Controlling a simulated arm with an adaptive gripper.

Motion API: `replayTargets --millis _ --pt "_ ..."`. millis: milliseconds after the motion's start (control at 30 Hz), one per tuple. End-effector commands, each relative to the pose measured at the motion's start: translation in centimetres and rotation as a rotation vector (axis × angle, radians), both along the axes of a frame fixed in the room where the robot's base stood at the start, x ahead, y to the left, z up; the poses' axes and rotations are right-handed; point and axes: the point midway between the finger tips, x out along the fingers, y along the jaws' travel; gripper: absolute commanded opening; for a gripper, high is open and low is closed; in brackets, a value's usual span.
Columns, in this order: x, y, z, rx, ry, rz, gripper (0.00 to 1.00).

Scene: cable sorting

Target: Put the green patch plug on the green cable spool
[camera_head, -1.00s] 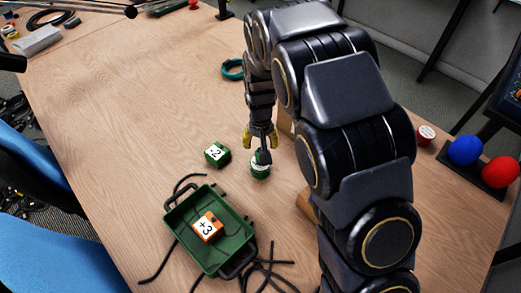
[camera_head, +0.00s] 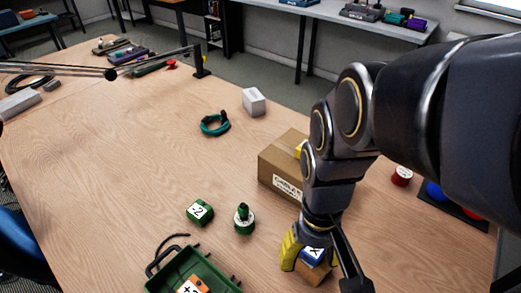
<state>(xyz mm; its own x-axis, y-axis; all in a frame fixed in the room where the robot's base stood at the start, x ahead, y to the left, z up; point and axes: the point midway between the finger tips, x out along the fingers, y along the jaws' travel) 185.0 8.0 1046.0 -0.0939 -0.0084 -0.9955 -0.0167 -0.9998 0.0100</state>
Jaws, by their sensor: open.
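The green cable spool (camera_head: 244,226) stands upright on the table, with a pale label band around it. The dark green patch plug (camera_head: 242,210) sits upright on top of the spool, near its middle. My gripper (camera_head: 305,256), with yellow fingers, is to the right of the spool and apart from it. It is open, low over a blue block (camera_head: 312,254) marked with a letter, which is partly hidden by the fingers. I cannot tell whether the fingers touch this block.
A green block marked -2 (camera_head: 200,211) lies left of the spool. A green tray (camera_head: 172,268) holds an orange block (camera_head: 191,288). A cardboard box (camera_head: 283,165) stands behind my gripper. A teal cable coil (camera_head: 214,125) and white box (camera_head: 254,101) lie farther back. The table's left middle is clear.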

Motion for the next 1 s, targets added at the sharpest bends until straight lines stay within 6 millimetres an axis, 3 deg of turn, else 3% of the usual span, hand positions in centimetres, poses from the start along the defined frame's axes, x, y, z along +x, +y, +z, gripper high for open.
replayTargets --millis 100,267,1000 --pt "-3.9 -0.5 0.6 0.008 0.029 0.006 0.48" --pt "-6.6 -0.8 0.7 0.009 0.059 0.015 0.48" --pt "-7.0 -0.8 0.7 0.011 0.064 0.017 0.48"
